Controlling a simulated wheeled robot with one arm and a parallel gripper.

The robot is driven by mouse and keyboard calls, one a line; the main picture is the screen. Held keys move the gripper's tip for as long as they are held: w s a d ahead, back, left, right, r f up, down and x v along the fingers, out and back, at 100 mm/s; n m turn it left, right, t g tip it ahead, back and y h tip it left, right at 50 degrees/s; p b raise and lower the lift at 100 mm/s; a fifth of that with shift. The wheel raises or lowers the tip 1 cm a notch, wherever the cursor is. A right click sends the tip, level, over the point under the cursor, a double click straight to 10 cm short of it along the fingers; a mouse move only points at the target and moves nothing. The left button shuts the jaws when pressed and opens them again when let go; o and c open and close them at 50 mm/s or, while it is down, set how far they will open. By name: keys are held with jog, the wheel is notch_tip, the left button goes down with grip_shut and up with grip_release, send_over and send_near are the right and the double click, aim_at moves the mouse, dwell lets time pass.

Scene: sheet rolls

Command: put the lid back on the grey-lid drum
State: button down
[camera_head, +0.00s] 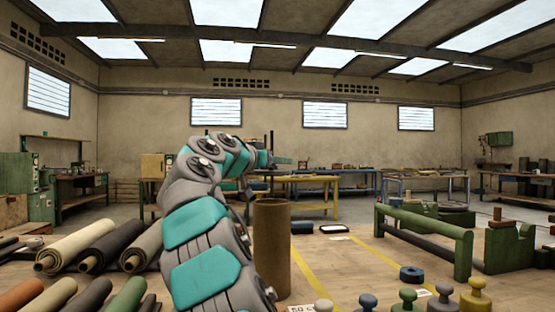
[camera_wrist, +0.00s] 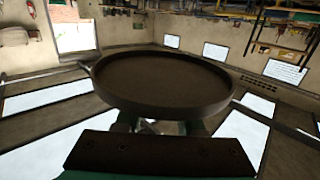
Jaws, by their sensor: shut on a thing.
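My gripper (camera_wrist: 150,127) is shut on a round, dark disc with a raised rim, the lid (camera_wrist: 165,82), in the wrist view. The lid fills the middle of that view, and the jaws hold it at its near edge. In the head view my arm reaches up and away, and its far end is small and partly hidden by my own links. A tall brown drum (camera_head: 272,250) stands upright on the floor just right of my arm. No lid shows on its top, and the held lid is apart from it. No grey colour can be made out on the drum.
Rolls of sheet (camera_head: 75,245) lie on the left. A green frame (camera_head: 425,232) stands on the right. Several knobbed pieces (camera_head: 475,295) and a blue ring (camera_head: 411,273) are at the front right. Benches line the back. The floor right of the drum is fairly clear.

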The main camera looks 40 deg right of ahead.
notch_tip(320, 180, down, 7)
jog(key=b, duration=0.5)
jog(key=shift+r, duration=0.15)
jog(key=shift+b, duration=0.95)
dwell(2.3)
dwell(0.4)
jog(key=shift+c, duration=2.2)
grip_release()
jog(key=shift+o, duration=0.4)
jog(key=o, duration=0.4)
jog(key=shift+c, duration=0.2)
